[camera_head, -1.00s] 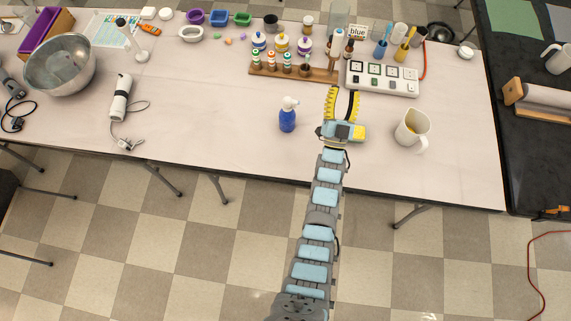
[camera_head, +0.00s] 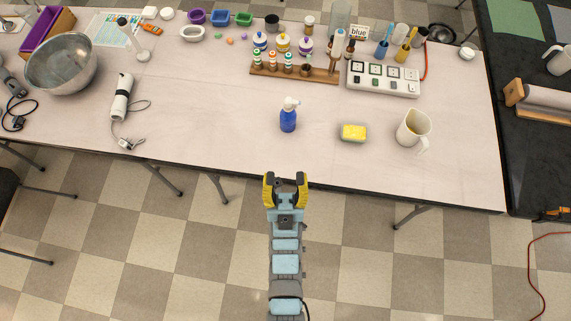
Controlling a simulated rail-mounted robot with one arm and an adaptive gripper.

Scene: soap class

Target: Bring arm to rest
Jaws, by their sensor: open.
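My gripper (camera_head: 285,180) is open and empty, with its two yellow-and-black fingers apart. It is in front of the table's near edge, over the floor. My arm runs straight down from it to the bottom of the picture. The white table (camera_head: 215,135) lies beyond the gripper.
A blue spray bottle (camera_head: 288,119) stands beyond the gripper, with a yellow sponge (camera_head: 353,132) and a white pitcher (camera_head: 412,130) to its right. A wooden bottle rack (camera_head: 293,72) and a white socket box (camera_head: 383,78) are farther back. The table's near middle is clear.

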